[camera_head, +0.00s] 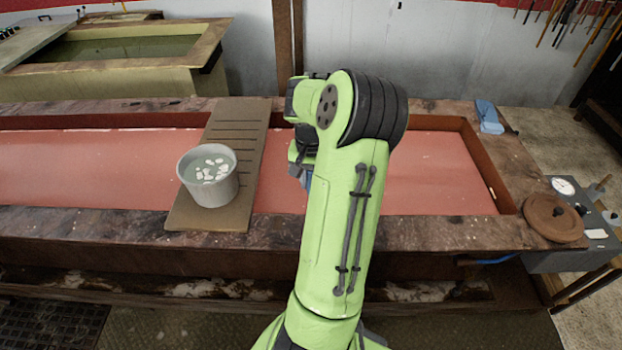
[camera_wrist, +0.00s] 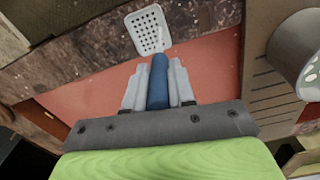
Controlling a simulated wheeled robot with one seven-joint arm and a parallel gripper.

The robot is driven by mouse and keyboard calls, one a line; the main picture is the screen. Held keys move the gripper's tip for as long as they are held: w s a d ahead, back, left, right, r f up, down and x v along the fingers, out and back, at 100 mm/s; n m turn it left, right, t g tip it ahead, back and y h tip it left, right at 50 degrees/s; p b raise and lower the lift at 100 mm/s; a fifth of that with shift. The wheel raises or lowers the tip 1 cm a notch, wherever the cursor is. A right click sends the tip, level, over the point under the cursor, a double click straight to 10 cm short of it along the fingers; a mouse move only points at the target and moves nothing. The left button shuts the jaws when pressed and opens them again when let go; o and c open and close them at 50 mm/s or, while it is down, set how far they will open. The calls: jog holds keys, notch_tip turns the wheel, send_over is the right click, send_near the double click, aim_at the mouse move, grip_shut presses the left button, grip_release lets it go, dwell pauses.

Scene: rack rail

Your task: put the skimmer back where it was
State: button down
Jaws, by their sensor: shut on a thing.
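The skimmer has a white, square, perforated head (camera_wrist: 150,30) and a blue handle (camera_wrist: 158,85). My gripper (camera_wrist: 158,68) is shut on the blue handle, with a grey finger on each side. In the wrist view the head points away from the gripper, over the red trough and its dark stone rim. In the head view my green arm hides the gripper and nearly all of the skimmer. A rack of hanging tools (camera_head: 566,16) shows at the top right of the head view, partly cut off.
A grey bucket (camera_head: 210,193) with white pieces in liquid stands on a slotted board (camera_head: 245,165) across the red-lined trough (camera_head: 90,157). A blue object (camera_head: 489,117) lies on the trough's right rim. A brown round lid (camera_head: 553,218) and a gauge box (camera_head: 575,255) are at the right.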

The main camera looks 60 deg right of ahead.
jog(key=shift+f, duration=0.2)
jog(key=c, duration=0.9)
grip_release()
jog(key=shift+c, duration=0.2)
